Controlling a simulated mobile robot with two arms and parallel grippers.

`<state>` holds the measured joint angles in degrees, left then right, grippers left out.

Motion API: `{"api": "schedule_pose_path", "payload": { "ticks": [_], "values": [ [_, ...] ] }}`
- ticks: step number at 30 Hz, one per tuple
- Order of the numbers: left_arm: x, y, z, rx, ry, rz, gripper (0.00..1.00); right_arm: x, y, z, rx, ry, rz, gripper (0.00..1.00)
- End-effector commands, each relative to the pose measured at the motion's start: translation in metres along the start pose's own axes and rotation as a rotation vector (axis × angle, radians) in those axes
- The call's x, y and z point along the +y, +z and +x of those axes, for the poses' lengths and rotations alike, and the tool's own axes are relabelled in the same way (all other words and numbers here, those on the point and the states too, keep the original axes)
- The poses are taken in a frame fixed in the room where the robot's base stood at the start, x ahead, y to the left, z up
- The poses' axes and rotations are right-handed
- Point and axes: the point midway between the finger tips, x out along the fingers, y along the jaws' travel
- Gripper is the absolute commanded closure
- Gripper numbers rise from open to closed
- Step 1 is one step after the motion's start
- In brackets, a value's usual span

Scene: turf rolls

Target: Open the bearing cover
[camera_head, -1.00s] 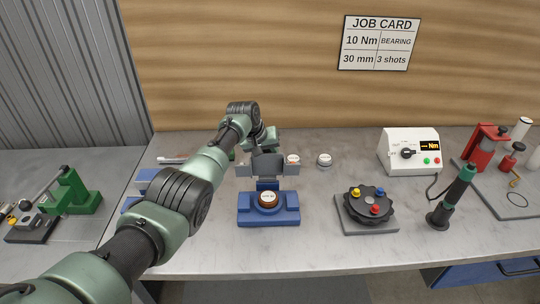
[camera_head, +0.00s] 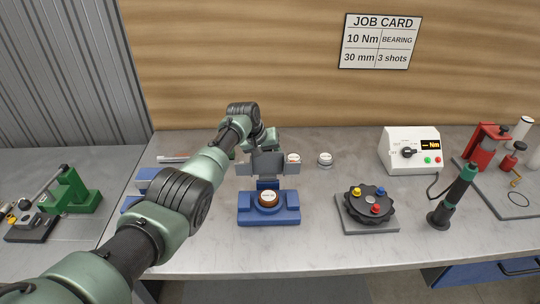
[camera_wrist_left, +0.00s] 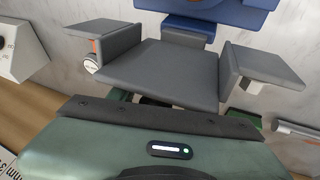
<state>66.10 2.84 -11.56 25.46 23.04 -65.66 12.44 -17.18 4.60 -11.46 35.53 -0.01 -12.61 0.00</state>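The blue bearing block (camera_head: 250,215) stands on the bench in the middle of the head view. A brown round part with a pale label (camera_head: 268,198) sits in its top. A narrow blue upright piece (camera_head: 268,184) rises at its back; I cannot tell whether this is the cover. My left gripper (camera_head: 268,168) is just behind and above the block, its grey fingers spread wide and nothing between them. In the left wrist view the open gripper (camera_wrist_left: 182,48) faces the blue block (camera_wrist_left: 225,12), cut off at the top edge. My right gripper is not in view.
Small white-topped containers (camera_head: 325,159) stand right of the gripper. A black dial with coloured knobs (camera_head: 369,204), a white torque meter (camera_head: 408,151) and an upright tool (camera_head: 452,200) stand further right. A green fixture (camera_head: 75,193) is far left. The bench in front is clear.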

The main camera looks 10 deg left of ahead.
Motion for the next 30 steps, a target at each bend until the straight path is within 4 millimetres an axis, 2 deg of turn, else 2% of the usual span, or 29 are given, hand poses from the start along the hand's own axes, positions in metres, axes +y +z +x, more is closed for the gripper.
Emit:
{"api": "schedule_pose_path", "payload": {
  "ticks": [7,11,16,24,30],
  "values": [
    [0.002,-0.003,-0.003,0.006,0.003,-0.001,0.51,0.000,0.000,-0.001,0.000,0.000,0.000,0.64],
    [0.002,-0.004,-0.011,0.008,0.005,-0.001,0.51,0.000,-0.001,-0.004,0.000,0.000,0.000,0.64],
    [0.001,-0.003,-0.029,0.007,0.003,-0.001,0.51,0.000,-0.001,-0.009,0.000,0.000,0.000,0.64],
    [0.000,-0.002,-0.062,0.005,0.003,0.000,0.51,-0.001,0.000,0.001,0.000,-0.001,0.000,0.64],
    [-0.001,-0.001,-0.076,0.001,0.001,-0.001,0.51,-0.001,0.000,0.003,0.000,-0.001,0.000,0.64]
  ]
}}
